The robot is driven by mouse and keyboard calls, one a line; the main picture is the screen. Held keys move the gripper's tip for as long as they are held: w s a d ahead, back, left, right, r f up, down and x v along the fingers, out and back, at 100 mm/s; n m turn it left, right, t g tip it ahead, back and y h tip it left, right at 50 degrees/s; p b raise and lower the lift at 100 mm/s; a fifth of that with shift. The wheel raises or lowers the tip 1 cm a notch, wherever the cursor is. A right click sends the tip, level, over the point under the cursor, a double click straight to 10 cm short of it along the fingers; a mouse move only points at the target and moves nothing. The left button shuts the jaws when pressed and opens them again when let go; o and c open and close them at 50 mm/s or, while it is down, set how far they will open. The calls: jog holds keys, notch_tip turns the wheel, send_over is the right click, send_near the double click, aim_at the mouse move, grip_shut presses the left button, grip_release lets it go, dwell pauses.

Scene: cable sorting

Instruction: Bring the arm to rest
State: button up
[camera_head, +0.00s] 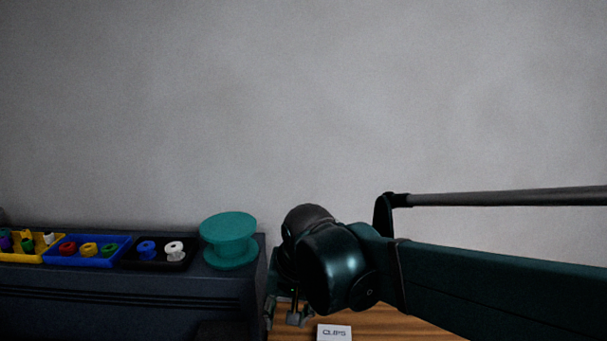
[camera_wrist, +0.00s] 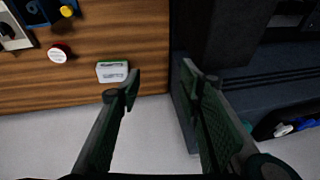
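My gripper (camera_wrist: 160,82) is open in the wrist view, its two long fingers spread apart with nothing between them. The fingers reach over the edge between a wooden tabletop (camera_wrist: 100,30) and a dark cabinet (camera_wrist: 250,85). In the head view my dark green arm comes in from the right, and its rounded wrist is beside the cabinet (camera_head: 130,302), above the wooden surface (camera_head: 385,322). The wrist and arm hide most of the gripper there.
On the cabinet stand a teal spool (camera_head: 229,241), a black tray (camera_head: 160,266), a blue tray (camera_head: 88,262) and a yellow tray (camera_head: 35,257) with small spools. A white "CLIPS" label (camera_head: 334,332) is below the wrist. A green-white box (camera_wrist: 112,71) and red-white round item (camera_wrist: 58,54) lie on the tabletop.

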jog(key=s+d+f+t, duration=0.1)
jog(key=s+d, duration=0.2)
jog(key=d, duration=0.5)
jog(key=s+d+f+t+h, duration=0.1)
jog(key=s+d, duration=0.3)
jog(key=d, duration=0.5)
jog(key=s+d+f+t+b, duration=0.1)
jog(key=s+d, duration=0.3)
jog(key=d, duration=0.4)
jog(key=shift+d+f+n+t+h, duration=0.25)
jog(key=shift+d+n+t+h, duration=0.05)
jog(key=shift+n+t+h, duration=0.1)
